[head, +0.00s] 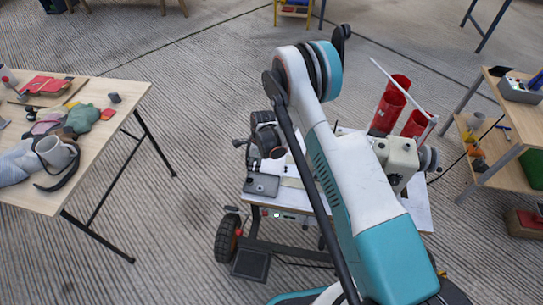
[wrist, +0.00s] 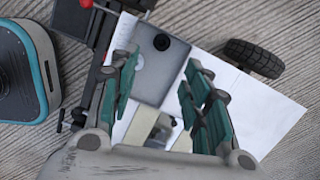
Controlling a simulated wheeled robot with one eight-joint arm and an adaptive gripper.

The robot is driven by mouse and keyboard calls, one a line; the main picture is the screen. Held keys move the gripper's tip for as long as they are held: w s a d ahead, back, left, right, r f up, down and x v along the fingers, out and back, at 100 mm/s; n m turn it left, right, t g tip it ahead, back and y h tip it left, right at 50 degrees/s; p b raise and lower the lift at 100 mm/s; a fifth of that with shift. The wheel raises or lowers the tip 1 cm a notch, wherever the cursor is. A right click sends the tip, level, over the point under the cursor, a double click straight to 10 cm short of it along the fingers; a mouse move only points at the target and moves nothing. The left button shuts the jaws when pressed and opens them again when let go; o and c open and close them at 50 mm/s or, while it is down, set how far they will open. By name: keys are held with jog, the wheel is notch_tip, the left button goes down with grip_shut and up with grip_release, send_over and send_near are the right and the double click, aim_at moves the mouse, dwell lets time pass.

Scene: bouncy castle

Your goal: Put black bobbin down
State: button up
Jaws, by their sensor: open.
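In the wrist view a small black round thing (wrist: 162,42), which looks like the black bobbin, is on a grey flat plate (wrist: 152,72). My gripper (wrist: 165,92) is open, its teal fingers apart over the plate, with nothing seen held between them. The black thing shows beyond the fingertips, apart from them. In the head view the grey plate (head: 262,185) lies at the left front of a white table (head: 290,202). My arm covers much of the table there, and the fingers are hard to make out.
A cream sewing machine (head: 398,155) and red cylinders (head: 390,106) stand on the table's right part. A cluttered wooden table (head: 128,92) is at the left. A wooden shelf unit (head: 495,170) is at the right.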

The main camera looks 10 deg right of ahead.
jog(key=s+d+r+n+t, duration=0.1)
jog(key=s+d+r+n, duration=0.15)
jog(key=r, duration=0.95)
jog(key=s+d+r+n+t, duration=0.1)
jog(key=d+r+n, duration=0.2)
jog(key=r, duration=0.9)
jog(key=s+d+r+n+t, duration=0.1)
jog(key=s+d+r+n, duration=0.15)
jog(key=r, duration=0.95)
jog(key=s+d+r+n+t+h, duration=0.1)
jog(key=s+d+r+n, duration=0.2)
jog(key=s+r, duration=0.25)
jog(key=s+d+r+n+t, duration=0.1)
jog(key=s+d+r+n, duration=0.2)
jog(key=s+r, duration=0.25)
jog(key=s+d+n+t+h, duration=0.1)
jog(key=s+d+n, duration=0.2)
jog(key=s, duration=1)
jog(key=n, duration=0.2)
jog(key=shift+s+d+n+t, duration=0.15)
jog(key=shift+s+n+t, duration=0.15)
jog(key=shift+s+t, duration=0.1)
